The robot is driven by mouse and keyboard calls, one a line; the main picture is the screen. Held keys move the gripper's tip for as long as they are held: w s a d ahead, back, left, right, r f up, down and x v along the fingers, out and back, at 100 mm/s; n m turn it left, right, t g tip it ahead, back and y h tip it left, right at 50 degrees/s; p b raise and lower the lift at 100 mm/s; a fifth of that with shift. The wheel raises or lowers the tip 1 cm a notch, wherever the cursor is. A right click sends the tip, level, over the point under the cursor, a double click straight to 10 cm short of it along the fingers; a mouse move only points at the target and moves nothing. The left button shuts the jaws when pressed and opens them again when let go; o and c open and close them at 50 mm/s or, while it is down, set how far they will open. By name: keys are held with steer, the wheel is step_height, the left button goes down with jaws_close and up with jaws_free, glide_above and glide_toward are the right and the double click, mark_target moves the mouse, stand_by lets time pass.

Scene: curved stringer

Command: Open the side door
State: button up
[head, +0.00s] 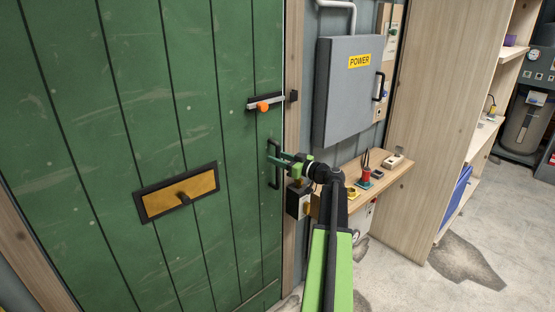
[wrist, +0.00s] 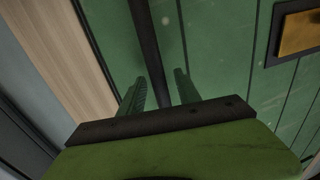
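The green plank door (head: 130,110) fills the left of the head view and looks closed against its wooden frame (head: 292,50). A black vertical bar handle (head: 276,180) is near its right edge. A sliding bolt (head: 265,104) with an orange knob is above the handle. I cannot tell whether its bar reaches into the black keeper (head: 294,96) on the frame. My gripper (head: 274,156) is at the upper part of the handle. In the wrist view, the handle bar (wrist: 149,50) runs between my open fingers (wrist: 158,92), with gaps visible on both sides.
A brass letter plate (head: 178,192) is on the door. To the right are a grey POWER box (head: 349,90) and a small wooden shelf (head: 392,173) with several small items, close to my arm. A tall wooden shelving unit (head: 445,100) stands further right. Floor is free at lower right.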

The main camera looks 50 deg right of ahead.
steer(key=shift+c, duration=0.4)
jaws_close()
stand_by(0.8)
